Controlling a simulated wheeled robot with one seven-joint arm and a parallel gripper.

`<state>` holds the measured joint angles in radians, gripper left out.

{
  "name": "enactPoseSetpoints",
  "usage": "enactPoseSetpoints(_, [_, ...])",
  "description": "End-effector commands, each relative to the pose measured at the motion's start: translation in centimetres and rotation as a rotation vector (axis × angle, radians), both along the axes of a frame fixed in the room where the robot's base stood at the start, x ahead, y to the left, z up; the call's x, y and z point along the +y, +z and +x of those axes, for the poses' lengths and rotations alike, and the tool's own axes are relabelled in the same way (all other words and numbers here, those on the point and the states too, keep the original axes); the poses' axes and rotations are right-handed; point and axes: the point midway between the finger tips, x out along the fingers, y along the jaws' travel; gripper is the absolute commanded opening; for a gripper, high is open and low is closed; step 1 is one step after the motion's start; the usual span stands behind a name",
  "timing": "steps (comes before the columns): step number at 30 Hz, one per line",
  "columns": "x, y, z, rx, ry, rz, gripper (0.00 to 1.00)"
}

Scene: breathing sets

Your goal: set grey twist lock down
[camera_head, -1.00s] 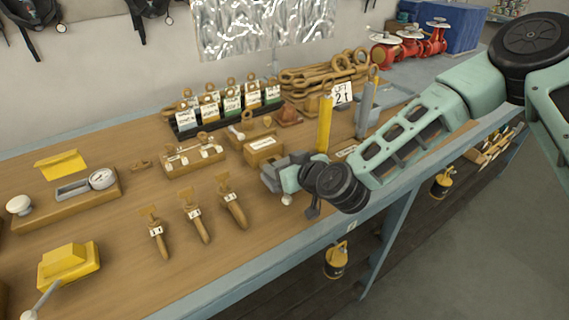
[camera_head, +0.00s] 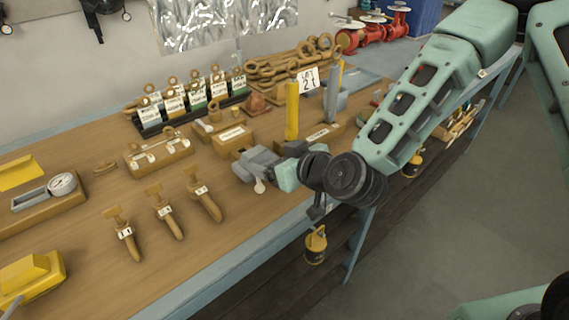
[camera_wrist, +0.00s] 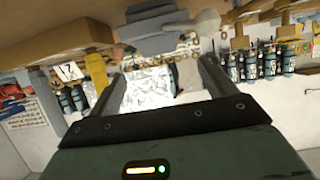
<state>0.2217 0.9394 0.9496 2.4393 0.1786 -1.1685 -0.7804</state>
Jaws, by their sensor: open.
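The grey twist lock (camera_head: 257,160) is at the front part of the wooden bench, left of the yellow cylinder, right at my gripper. In the wrist view, where the bench appears at the top, the grey twist lock (camera_wrist: 158,40) shows as a broad grey body beyond the fingertips. My gripper (camera_wrist: 160,70) is open, with its two dark fingers apart and the room's back wall showing between them. In the head view my gripper (camera_head: 268,172) is small and partly merges with the grey twist lock. I cannot tell whether the fingers touch it.
A yellow cylinder (camera_head: 292,110) and a grey cylinder (camera_head: 332,92) stand behind my gripper. Several numbered wooden-handled pieces (camera_head: 163,212) lie to the left. A small wooden box (camera_head: 232,138) is just behind. Bare bench shows at front left, by the bench's blue edge (camera_head: 240,262).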

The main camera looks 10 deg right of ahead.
Motion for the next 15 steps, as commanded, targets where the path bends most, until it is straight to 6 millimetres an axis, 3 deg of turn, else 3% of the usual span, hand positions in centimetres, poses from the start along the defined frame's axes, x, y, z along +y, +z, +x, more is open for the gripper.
enactPoseSetpoints(6, [-1.3, 1.0, -2.1, -0.002, 0.002, -0.001, 0.83])
enactPoseSetpoints(15, [-1.4, 1.2, -2.8, 0.012, 0.018, -0.008, 0.83])
